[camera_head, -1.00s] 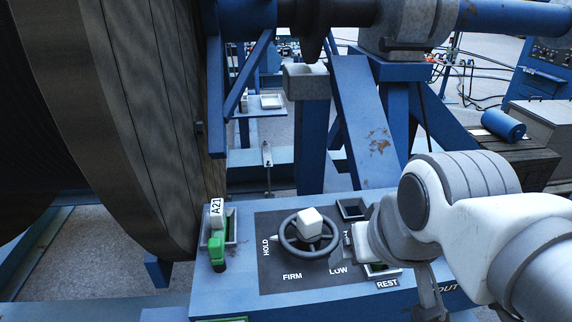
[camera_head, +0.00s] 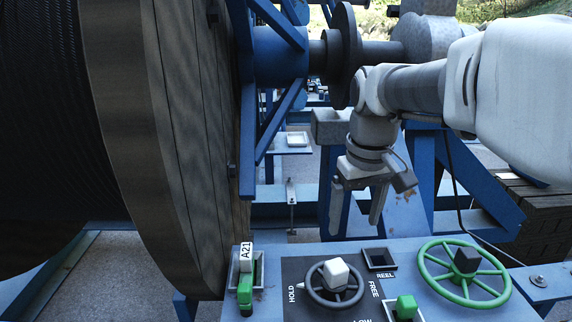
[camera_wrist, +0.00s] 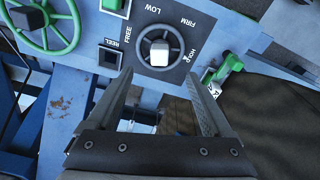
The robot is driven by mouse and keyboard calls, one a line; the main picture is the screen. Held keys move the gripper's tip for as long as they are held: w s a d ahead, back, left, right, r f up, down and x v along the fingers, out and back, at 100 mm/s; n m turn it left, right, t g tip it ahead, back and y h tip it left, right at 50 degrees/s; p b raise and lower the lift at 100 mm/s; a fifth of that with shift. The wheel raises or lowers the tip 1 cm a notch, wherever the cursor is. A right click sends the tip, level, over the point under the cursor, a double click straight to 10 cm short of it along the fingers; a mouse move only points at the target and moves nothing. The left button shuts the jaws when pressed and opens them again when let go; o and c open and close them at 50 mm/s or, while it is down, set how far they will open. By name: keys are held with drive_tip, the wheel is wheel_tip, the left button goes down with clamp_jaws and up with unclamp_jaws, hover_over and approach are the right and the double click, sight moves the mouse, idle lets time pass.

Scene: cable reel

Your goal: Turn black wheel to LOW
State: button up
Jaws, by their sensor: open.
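The black wheel (camera_head: 337,293) has spokes and a white knob at its hub. It sits on the dark plate of the blue panel, with HOLD, FREE and LOW printed around it; in the wrist view FIRM is readable too. A small white pointer (camera_head: 300,286) at the wheel's left side is beside HOLD. My gripper (camera_head: 357,222) is open and empty, fingers pointing down, above and beyond the wheel, not touching it. In the wrist view, the wheel (camera_wrist: 160,65) lies ahead between the fingertips of my gripper (camera_wrist: 158,85).
A green wheel (camera_head: 464,285) is right of the black one. A green lever (camera_head: 245,291) tagged A21 is at left, and a green switch (camera_head: 405,307) at front. The large cable reel (camera_head: 175,150) stands close on the left. Blue frame parts stand behind the panel (camera_head: 410,256).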

drive_tip(key=g, duration=0.1)
hover_over(337, 265)
drive_tip(key=f+n, duration=0.1)
wheel_tip(337, 265, down, 17)
drive_tip(key=shift+f+p, duration=0.1)
drive_tip(key=shift+p, duration=0.55)
clamp_jaws()
